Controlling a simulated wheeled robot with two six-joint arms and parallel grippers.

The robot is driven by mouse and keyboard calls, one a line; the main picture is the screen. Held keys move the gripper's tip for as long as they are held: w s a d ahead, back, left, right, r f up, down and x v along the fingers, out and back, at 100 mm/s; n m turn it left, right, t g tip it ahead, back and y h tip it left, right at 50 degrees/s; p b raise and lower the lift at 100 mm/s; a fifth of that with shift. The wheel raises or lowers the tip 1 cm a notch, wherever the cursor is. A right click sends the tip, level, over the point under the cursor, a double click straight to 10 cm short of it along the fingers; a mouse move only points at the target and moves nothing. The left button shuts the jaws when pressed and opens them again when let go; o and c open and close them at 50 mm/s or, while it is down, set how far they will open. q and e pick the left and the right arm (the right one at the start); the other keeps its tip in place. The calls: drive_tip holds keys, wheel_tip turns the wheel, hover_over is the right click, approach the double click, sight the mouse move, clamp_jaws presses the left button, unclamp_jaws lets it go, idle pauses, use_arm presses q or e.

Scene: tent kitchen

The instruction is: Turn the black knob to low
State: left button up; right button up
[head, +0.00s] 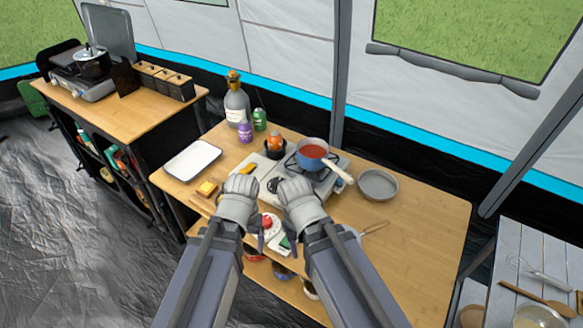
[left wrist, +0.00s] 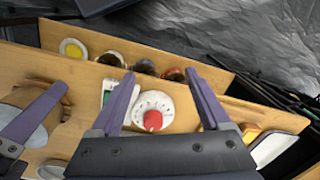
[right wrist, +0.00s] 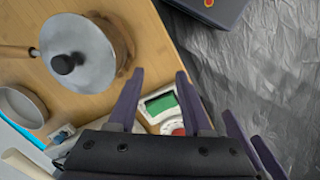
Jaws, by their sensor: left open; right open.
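The grey camping stove (head: 331,186) stands on the wooden table with a blue pot (head: 313,150) of red liquid on its burner. A dark round part on its front, likely the black knob (head: 272,185), shows between my two wrists; its setting is too small to read. My left gripper (left wrist: 160,73) is open and empty, fingers pointing down above the table's front edge. A white dial with a red centre (left wrist: 152,111) shows between its fingers. My right gripper (right wrist: 160,74) is open and empty beside it, with a green-screened device (right wrist: 160,104) beyond its fingers.
A round lid with a black handle (right wrist: 78,52) lies by my right gripper. A grey pan (head: 378,185) sits right of the stove. A white tray (head: 193,159), bottle (head: 237,105) and small jars stand left and behind. The table's right end is clear.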

use_arm(q)
drive_tip(key=w+a+r+p, duration=0.3)
drive_tip(key=a+r, duration=0.1)
drive_tip(key=r, duration=0.1)
use_arm(e)
wheel_tip(320, 180, up, 7)
drive_tip(key=p, duration=0.2)
use_arm(q)
drive_tip(key=m+h, duration=0.1)
drive_tip(key=m, duration=1.8)
approach(278, 181)
drive_tip(key=shift+s+a+f+t, duration=0.3)
drive_tip(key=shift+s+a+f, duration=0.05)
drive_tip(key=shift+f, duration=0.1)
drive_tip(key=shift+w+d+m, duration=0.25)
drive_tip(key=shift+d+m, duration=0.2)
drive_tip(key=shift+m, duration=0.25)
drive_tip(key=f+b, duration=0.7)
drive_tip(key=f, duration=0.1)
drive_tip(key=shift+w+d+b, duration=0.1)
drive_tip(key=shift+w+b, duration=0.1)
drive_tip(key=shift+b, duration=0.2)
use_arm(e)
wheel_tip(278, 181, down, 8)
drive_tip(key=shift+f, duration=0.1)
use_arm(q)
drive_tip(key=shift+r, duration=0.1)
clamp_jaws()
